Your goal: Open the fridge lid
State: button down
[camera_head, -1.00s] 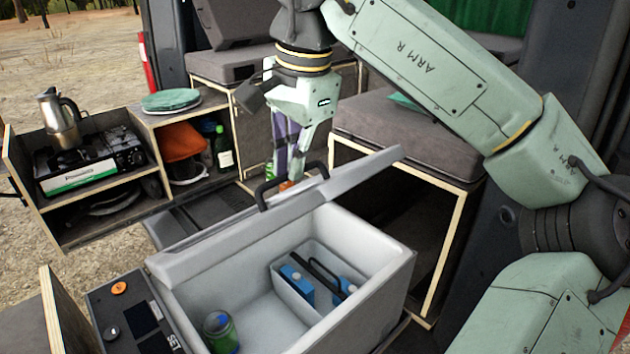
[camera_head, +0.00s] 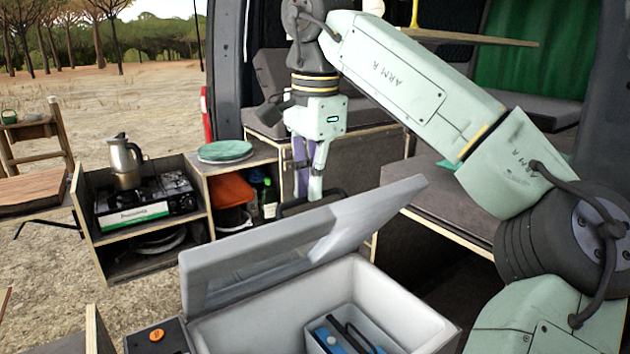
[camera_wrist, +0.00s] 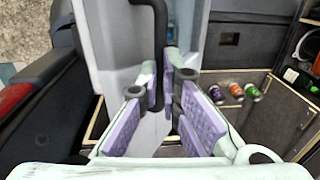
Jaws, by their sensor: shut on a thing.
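The fridge (camera_head: 408,290) is a light grey box with its lid (camera_head: 290,240) standing steeply raised and its pale inner face showing. The black lid handle (camera_head: 338,193) is on the far side of the lid, partly hidden by it. My gripper (camera_head: 308,192) is behind the lid's upper edge, shut on the handle. In the wrist view the purple-padded fingers (camera_wrist: 157,103) are around the dark handle bar (camera_wrist: 159,40), against the pale lid (camera_wrist: 187,35). Inside the fridge are a divider and a blue item with a black handle (camera_head: 338,335).
A wooden side unit holds a stove (camera_head: 148,195) with a metal kettle (camera_head: 124,160) and a green plate (camera_head: 225,150). A cushioned bench (camera_head: 440,200) stands right of the lid. Several cans (camera_wrist: 236,90) lie in a wooden compartment in the wrist view.

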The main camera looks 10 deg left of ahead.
jog(key=shift+w+a+f, duration=0.15)
jog(key=shift+w+f, duration=0.05)
jog(key=shift+f, duration=0.55)
jog(key=c, duration=1.7)
grip_release()
jog(key=shift+w+a+f, duration=0.1)
jog(key=shift+w+a, duration=0.05)
jog(key=shift+w, duration=0.05)
